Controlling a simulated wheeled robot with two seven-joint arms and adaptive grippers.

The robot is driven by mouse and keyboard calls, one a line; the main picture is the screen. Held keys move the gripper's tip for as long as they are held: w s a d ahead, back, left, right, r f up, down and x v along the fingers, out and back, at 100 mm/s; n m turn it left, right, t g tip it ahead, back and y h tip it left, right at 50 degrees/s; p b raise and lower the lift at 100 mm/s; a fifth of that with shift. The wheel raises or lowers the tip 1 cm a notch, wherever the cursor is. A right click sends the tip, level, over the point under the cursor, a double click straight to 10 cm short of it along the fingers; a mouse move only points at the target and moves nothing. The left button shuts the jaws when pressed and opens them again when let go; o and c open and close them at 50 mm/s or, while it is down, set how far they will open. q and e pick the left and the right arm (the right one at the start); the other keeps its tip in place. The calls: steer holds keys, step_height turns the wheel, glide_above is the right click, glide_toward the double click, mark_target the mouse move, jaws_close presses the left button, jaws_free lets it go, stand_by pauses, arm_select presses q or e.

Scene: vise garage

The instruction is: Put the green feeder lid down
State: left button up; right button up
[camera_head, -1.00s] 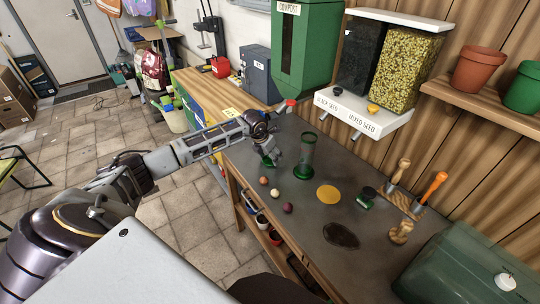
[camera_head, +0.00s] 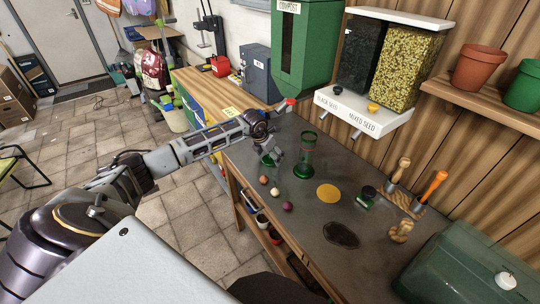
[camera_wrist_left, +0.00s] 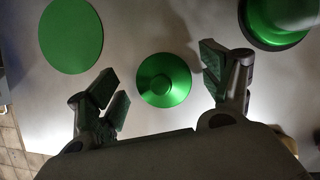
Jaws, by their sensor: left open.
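The green feeder lid (camera_wrist_left: 163,80) is a round cone-shaped disc with a small raised centre. In the left wrist view it lies on the grey bench top, between the spread fingers of my left gripper (camera_wrist_left: 160,95), with a gap on both sides. In the head view my left gripper (camera_head: 271,158) is low over the bench, left of the clear feeder tube (camera_head: 307,152) with its green base. The lid is mostly hidden there. The green base (camera_wrist_left: 280,22) also shows at the top right of the wrist view. My right gripper is out of view.
A flat green disc (camera_wrist_left: 71,36) lies near the lid. Several small balls (camera_head: 275,191) lie near the bench's front edge. A yellow disc (camera_head: 328,194), a dark patch (camera_head: 341,234) and wooden-handled tools (camera_head: 400,170) are to the right. The seed dispenser (camera_head: 362,113) overhangs the back.

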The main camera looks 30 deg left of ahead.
arm_select(q)
steer(key=shift+r, duration=0.1)
steer(key=b+v, duration=0.1)
steer(key=v, duration=1.1)
stand_by(0.6)
